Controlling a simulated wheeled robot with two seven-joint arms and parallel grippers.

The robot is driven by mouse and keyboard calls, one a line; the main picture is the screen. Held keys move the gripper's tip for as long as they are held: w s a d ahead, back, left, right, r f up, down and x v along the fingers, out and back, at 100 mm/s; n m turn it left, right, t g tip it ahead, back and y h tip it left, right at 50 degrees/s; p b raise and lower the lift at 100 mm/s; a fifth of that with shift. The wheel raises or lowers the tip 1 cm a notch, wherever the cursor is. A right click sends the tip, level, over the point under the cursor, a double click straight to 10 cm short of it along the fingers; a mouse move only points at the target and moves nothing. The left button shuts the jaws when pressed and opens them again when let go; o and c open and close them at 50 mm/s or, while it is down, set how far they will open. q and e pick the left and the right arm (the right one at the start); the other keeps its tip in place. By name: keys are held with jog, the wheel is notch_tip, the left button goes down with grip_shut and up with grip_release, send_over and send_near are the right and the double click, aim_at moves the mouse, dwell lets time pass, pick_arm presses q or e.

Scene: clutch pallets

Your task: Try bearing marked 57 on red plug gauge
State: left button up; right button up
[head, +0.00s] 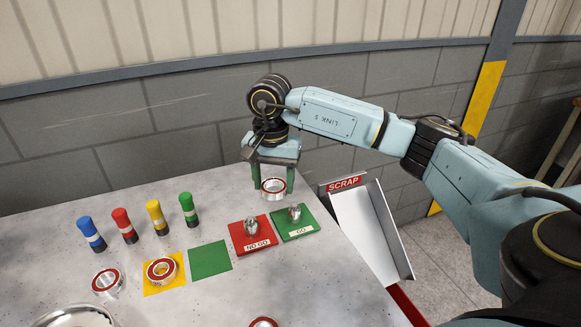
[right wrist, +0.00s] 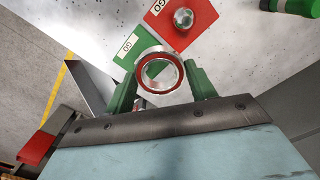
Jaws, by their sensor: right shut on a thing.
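My right gripper (head: 273,186) is shut on a silver bearing with a red face (head: 274,196), held upright between green fingers in the air behind the gauge plates. The held bearing also shows in the right wrist view (right wrist: 158,91); no number on it can be read. The red plate marked NO GO (head: 256,246) bears a silver plug (head: 252,227). Beside it, the green plate marked GO (head: 309,231) bears another silver plug (head: 294,212). The bearing is apart from both plugs. My left gripper is not in view.
Bearings lie on the table (head: 107,282), on a yellow square (head: 178,283) and at the front edge (head: 263,322). A green square (head: 210,260) is empty. Blue, red, yellow and green cylinders (head: 123,226) stand at left. A SCRAP chute (head: 372,235) adjoins the right edge.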

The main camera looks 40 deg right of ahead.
jog(key=a+p, duration=0.1)
jog(key=w+a+p, duration=0.1)
jog(key=a+p, duration=0.1)
jog(key=a+r+p, duration=0.1)
jog(key=a, duration=0.1)
jog(key=shift+w+a, duration=0.15)
jog(key=shift+a+f+p, duration=0.15)
jog(key=shift+a+p, duration=0.25)
jog(key=shift+p, duration=0.05)
jog(key=b, duration=0.2)
send_over(250, 218)
jog(key=shift+f, duration=2.15)
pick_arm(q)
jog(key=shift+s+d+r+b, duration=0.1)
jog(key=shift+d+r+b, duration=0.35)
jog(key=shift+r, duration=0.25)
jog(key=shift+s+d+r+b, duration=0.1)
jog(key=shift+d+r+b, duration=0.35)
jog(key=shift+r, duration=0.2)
pick_arm(e)
jog(key=shift+d+f, duration=0.1)
jog(key=shift+f, duration=0.6)
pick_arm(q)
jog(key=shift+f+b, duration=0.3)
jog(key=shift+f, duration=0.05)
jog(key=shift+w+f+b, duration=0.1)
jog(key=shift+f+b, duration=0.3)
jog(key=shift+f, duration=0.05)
pick_arm(e)
jog(key=shift+f, duration=0.45)
